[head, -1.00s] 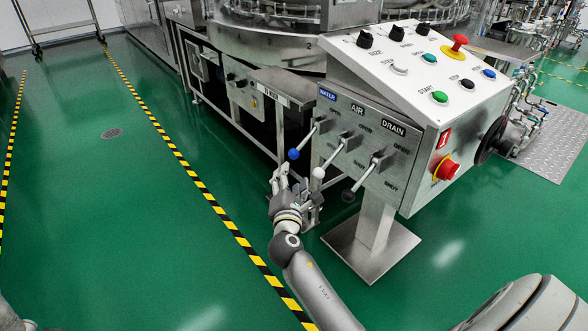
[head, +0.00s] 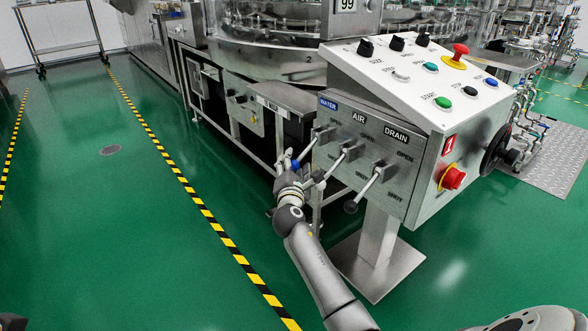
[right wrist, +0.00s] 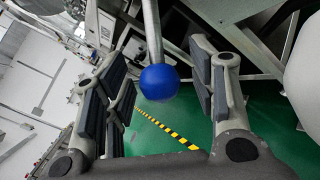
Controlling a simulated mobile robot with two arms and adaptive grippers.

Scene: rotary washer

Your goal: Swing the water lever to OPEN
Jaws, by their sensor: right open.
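The water lever (head: 307,149) is a metal rod with a blue ball knob, under the WATER label on the panel (head: 385,152). It slants down and left in the head view. My right gripper (head: 297,173) is at the knob, partly covering it. In the right wrist view the blue knob (right wrist: 159,83) hangs between the two spread fingers of the open right gripper (right wrist: 158,72), with gaps visible on both sides. Whether the knob lies within finger depth is hard to tell. My left gripper is not in view.
The air lever (head: 339,161) is close to the right of my right gripper; its knob is hidden. The drain lever (head: 366,188) with a black knob is farther right. A sloped button console (head: 420,80) sits above. Green floor (head: 130,230) is clear to the left.

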